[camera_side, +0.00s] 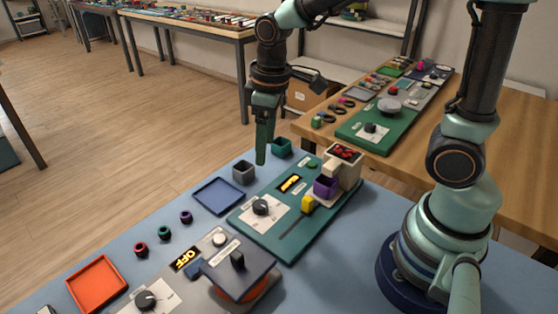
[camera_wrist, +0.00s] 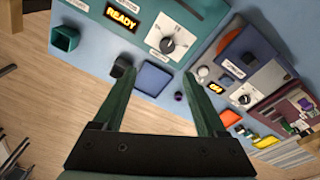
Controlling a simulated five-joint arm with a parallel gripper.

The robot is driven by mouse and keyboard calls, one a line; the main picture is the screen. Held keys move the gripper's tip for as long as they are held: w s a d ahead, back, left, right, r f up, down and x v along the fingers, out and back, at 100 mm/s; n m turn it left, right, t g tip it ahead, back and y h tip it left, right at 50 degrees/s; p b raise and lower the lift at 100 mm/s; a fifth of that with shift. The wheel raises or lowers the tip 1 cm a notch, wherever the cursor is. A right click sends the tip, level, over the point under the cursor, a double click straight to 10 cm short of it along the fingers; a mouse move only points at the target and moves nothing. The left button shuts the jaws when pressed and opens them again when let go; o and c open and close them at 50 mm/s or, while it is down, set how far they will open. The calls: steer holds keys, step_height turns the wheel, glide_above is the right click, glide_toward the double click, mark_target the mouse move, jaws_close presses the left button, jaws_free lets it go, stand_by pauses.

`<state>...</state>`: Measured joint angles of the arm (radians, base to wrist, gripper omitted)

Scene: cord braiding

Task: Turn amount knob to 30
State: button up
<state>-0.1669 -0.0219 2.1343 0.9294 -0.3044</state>
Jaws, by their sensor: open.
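A dark knob (camera_side: 262,207) stands on a white dial plate on the green board (camera_side: 285,250). In the wrist view this knob (camera_wrist: 167,45) has a dark pointer and ticks around it; the label and numbers are too small to read. A second dark knob (camera_side: 146,299) sits on a white dial at the front left; I cannot tell by label which is the amount knob. My gripper (camera_side: 261,160) points down above the table's far edge, behind and apart from the green board's knob. In the wrist view its two fingers (camera_wrist: 158,78) are spread with nothing between them.
A lit display (camera_wrist: 122,18) reads READY beside the knob. Another display (camera_side: 186,259) reads OFF. A blue tray (camera_side: 219,195), a grey cup (camera_side: 243,173) and a green cup (camera_side: 281,147) stand near the gripper. A cream block (camera_side: 343,168) rises at the board's right end.

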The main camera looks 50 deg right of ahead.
mark_target(260, 204)
steer(key=shift+n+g, duration=0.6)
steer(key=shift+n, duration=0.1)
steer(key=f, duration=0.5)
steer(key=a+f, duration=0.1)
steer(key=f, duration=0.4)
steer(key=w+f, duration=0.1)
steer(key=f, duration=0.4)
steer(key=shift+a+f, duration=0.25)
steer(key=shift+a, duration=0.1)
jaws_close()
